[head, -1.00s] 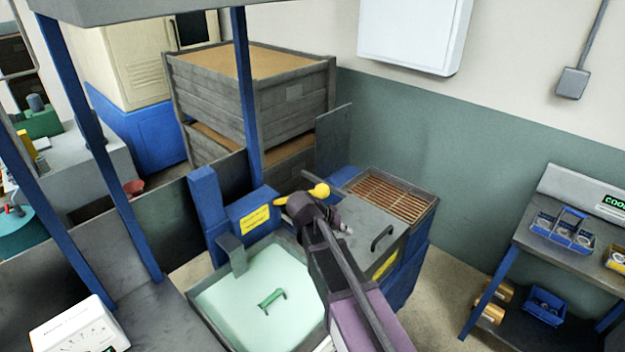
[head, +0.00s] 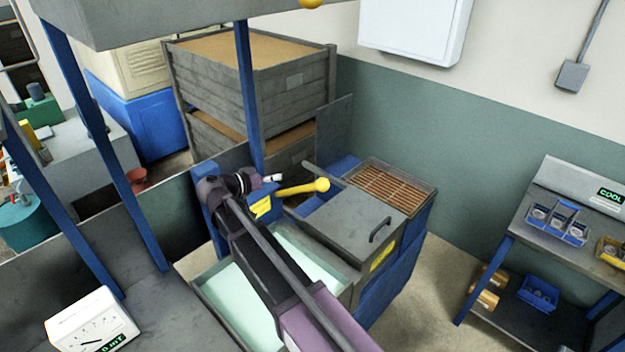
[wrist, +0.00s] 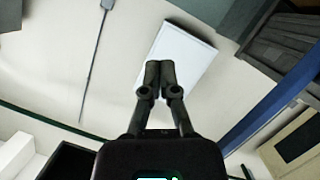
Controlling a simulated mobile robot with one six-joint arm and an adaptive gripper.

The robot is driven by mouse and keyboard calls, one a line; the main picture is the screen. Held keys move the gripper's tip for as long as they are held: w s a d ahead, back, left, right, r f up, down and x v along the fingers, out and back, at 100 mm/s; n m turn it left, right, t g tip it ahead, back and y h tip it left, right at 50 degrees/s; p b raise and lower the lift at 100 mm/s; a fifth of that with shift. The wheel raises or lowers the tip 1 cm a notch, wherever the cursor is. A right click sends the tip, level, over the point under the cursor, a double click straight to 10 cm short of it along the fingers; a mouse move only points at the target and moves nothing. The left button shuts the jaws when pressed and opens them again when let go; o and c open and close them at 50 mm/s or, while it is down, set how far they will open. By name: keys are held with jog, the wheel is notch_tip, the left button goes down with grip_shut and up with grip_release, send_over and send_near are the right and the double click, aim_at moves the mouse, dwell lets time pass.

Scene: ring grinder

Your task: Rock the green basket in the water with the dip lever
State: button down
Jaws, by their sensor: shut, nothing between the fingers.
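The dip lever (head: 305,187), a rod with a yellow ball knob, sticks out to the right above the blue post with a yellow label. My gripper (head: 275,178) is at the left end of the lever's visible rod, pointing right; I cannot tell whether it touches. In the wrist view my gripper (wrist: 160,70) is shut with nothing between its fingers, and the lever does not show there. The water tank (head: 215,300) holds pale green water (head: 245,300). My arm crosses over it and hides its middle. The green basket is not visible.
A grey lidded box (head: 345,225) with a black handle stands right of the tank, with a brown grate (head: 392,188) behind it. A blue post (head: 243,100) rises behind my gripper. A wall cabinet (wrist: 180,60) fills the wrist view's middle.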

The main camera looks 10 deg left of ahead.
jog(key=shift+d, duration=0.1)
jog(key=s+f+b+x, duration=0.1)
jog(key=b+x, duration=0.4)
jog(key=x, duration=0.7)
jog(key=shift+d+f+b, duration=0.35)
jog(key=shift+d+f, duration=0.1)
jog(key=shift+f, duration=0.35)
jog(key=shift+w, duration=0.1)
